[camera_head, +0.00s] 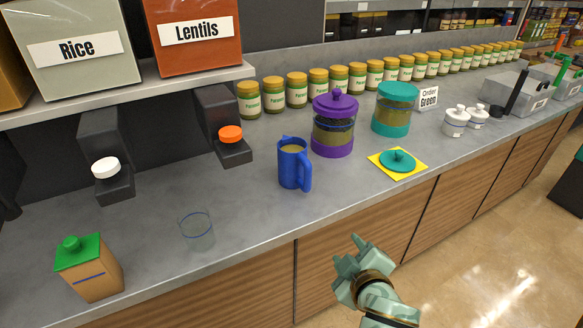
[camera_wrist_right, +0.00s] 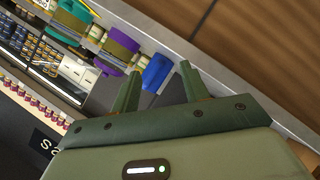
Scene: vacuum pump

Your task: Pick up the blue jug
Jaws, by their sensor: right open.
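The blue jug (camera_head: 292,165) stands upright on the grey counter, holding something pale, with its handle toward the right front. In the right wrist view the blue jug (camera_wrist_right: 157,72) shows beyond and between the fingers. My right gripper (camera_head: 347,255) is in front of the counter edge, lower right of the jug and apart from it. In the right wrist view my right gripper (camera_wrist_right: 160,85) has its two fingers spread with nothing between them. My left gripper is in neither view.
A purple-lidded jar (camera_head: 333,125) stands close right of the jug. A teal jar (camera_head: 396,110) and a teal lid on a yellow mat (camera_head: 411,173) are farther right. A clear glass (camera_head: 196,231) and a carton (camera_head: 90,267) stand left. Counter (camera_head: 250,205) around the jug's front is clear.

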